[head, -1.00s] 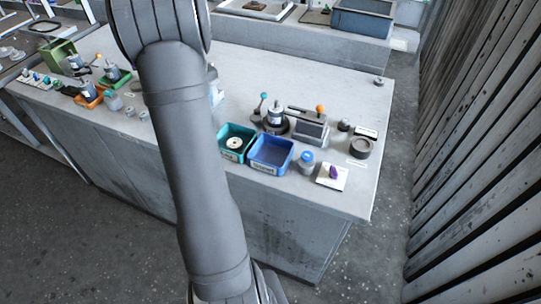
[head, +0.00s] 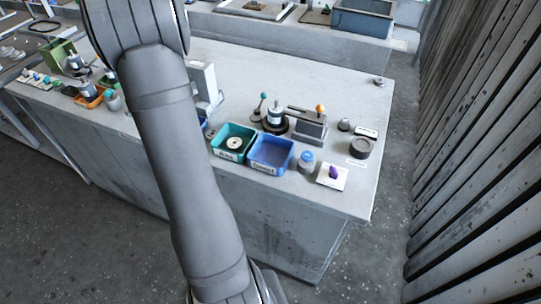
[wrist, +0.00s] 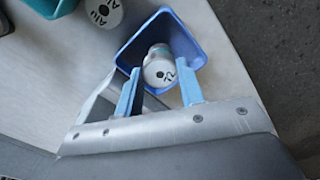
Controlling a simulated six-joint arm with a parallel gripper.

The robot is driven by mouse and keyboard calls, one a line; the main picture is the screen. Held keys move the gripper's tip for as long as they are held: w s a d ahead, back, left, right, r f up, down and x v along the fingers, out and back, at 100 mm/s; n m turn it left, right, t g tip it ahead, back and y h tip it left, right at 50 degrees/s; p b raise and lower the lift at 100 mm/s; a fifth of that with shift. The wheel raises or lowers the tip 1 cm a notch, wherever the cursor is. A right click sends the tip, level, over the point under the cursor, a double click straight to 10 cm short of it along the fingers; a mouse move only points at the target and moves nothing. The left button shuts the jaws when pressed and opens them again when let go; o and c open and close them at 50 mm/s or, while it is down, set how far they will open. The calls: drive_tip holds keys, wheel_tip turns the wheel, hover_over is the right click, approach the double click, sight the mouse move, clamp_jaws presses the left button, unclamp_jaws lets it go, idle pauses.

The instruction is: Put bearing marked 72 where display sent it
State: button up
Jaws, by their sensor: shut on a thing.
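In the wrist view a round pale bearing (wrist: 160,73) with a dark centre hole sits between the two blue fingers of my gripper (wrist: 160,92). Its dark mark is turned and hard to read. The gripper is shut on it. A small blue bin (wrist: 185,33) lies beyond the fingers, and the bearing overlaps its opening; I cannot tell whether it is inside or above. A pale cylinder with a teal band shows behind the bearing. Another marked disc (wrist: 103,11) is at the top edge. In the head view my arm hides the grip.
In the head view a teal bin (head: 249,132) holding a disc stands beside a larger blue bin (head: 290,158). The table's back right is mostly clear.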

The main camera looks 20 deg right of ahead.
drive_tip(key=s+d+r, duration=0.2)
drive_tip(key=s+d, duration=0.8)
drive_tip(key=d, duration=0.1)
drive_tip(key=s+d+r, duration=0.2)
drive_tip(key=s+d, duration=0.9)
drive_tip(key=d, duration=0.1)
drive_tip(key=shift+w+a+f, duration=0.1)
drive_tip(key=shift+w+f, duration=0.05)
drive_tip(key=shift+f, duration=1.1)
drive_tip(key=shift+w+a+f, duration=0.1)
drive_tip(key=shift+w+f, duration=0.05)
drive_tip(key=shift+f, duration=1.1)
drive_tip(key=o, duration=1.2)
drive_tip(key=shift+o, duration=0.2)
wheel_tip(320, 180, up, 18)
drive_tip(key=shift+f, duration=0.25)
